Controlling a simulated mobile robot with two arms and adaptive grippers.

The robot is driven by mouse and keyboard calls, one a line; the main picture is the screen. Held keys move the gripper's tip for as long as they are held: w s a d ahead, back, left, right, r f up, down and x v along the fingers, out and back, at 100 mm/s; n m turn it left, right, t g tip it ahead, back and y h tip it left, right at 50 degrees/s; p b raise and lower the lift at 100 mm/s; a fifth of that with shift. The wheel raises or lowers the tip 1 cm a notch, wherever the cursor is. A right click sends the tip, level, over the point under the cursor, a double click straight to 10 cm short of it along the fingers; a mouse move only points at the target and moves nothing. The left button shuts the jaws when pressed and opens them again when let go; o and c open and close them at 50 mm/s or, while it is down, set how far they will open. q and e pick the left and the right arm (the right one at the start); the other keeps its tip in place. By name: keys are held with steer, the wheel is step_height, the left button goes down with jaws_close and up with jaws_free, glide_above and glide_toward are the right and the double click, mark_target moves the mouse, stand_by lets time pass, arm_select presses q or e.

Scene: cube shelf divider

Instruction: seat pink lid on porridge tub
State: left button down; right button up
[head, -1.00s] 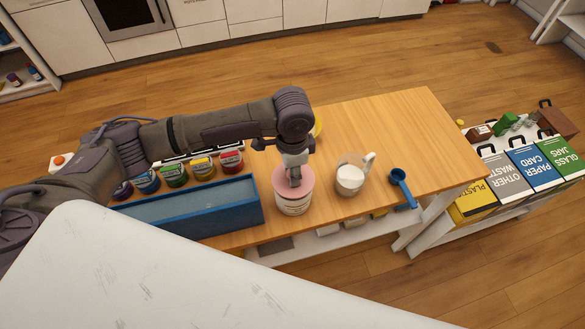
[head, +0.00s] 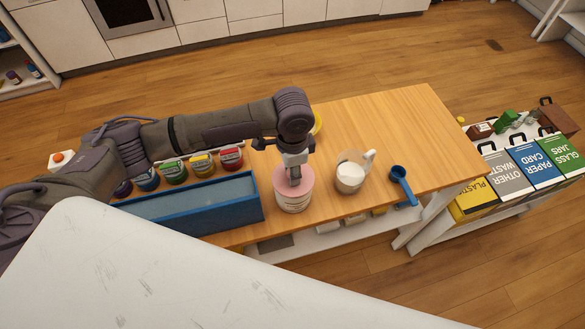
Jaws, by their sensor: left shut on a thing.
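The pink lid (head: 305,177) lies flat over the top of the white porridge tub (head: 294,205), which stands upright on the wooden table near its front edge. My left gripper (head: 294,181) points straight down and is shut on the pink lid from above. The lid appears level and in line with the tub. Whether it is fully pressed down cannot be told from this angle. My right gripper is not in view.
A clear jug (head: 351,177) of white contents and a blue scoop (head: 402,183) stand right of the tub. A blue box (head: 188,215) and several coloured jars (head: 203,164) are on the left. A yellow item (head: 318,122) is partly hidden behind my arm. The table's far right is clear.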

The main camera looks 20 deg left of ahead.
arm_select(q)
steer(key=shift+f, duration=0.5)
steer(key=c, duration=1.2)
jaws_free()
steer(key=shift+o, duration=0.2)
steer(key=o, duration=0.6)
